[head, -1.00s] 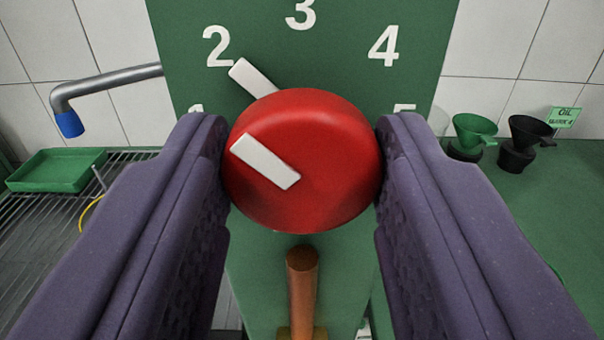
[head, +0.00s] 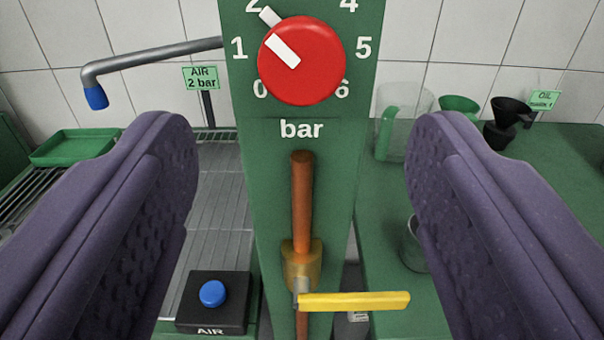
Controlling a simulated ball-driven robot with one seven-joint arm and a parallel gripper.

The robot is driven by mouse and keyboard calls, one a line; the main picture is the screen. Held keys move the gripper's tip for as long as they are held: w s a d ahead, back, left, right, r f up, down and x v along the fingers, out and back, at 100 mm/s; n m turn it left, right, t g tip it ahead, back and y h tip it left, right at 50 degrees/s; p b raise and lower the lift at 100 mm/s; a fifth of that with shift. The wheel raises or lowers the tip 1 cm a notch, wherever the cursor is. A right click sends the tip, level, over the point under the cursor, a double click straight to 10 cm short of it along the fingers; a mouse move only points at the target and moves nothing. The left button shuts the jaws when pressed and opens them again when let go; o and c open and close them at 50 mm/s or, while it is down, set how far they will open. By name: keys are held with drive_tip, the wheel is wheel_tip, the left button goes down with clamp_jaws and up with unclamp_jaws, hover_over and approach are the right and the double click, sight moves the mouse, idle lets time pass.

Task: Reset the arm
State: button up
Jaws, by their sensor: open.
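My gripper (head: 302,165) is open and empty, its two purple fingers wide apart at the left and right of the picture. The red dial knob (head: 302,62) sits on the green panel (head: 325,180) ahead of and above the fingers, clear of them. Its white pointer bar is tilted up and left, towards the white mark near the 2. The numbers 0 to 6 run around it, with "bar" below.
A copper pipe (head: 302,200) with a yellow lever (head: 355,301) runs down the panel. A black AIR box with a blue button (head: 213,293) is lower left. A bent nozzle (head: 150,58) and green tray (head: 75,147) are left. A clear jug (head: 403,120) and funnels (head: 502,122) stand right.

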idle(0.3)
drive_tip(key=s+r+g, duration=0.1)
drive_tip(key=s+r, duration=0.2)
drive_tip(key=r, duration=0.7)
drive_tip(key=s+r, duration=0.3)
drive_tip(key=r, duration=0.6)
drive_tip(key=s+r+g, duration=0.1)
drive_tip(key=s+r, duration=1.1)
drive_tip(key=s, duration=0.2)
drive_tip(key=shift+g, duration=0.3)
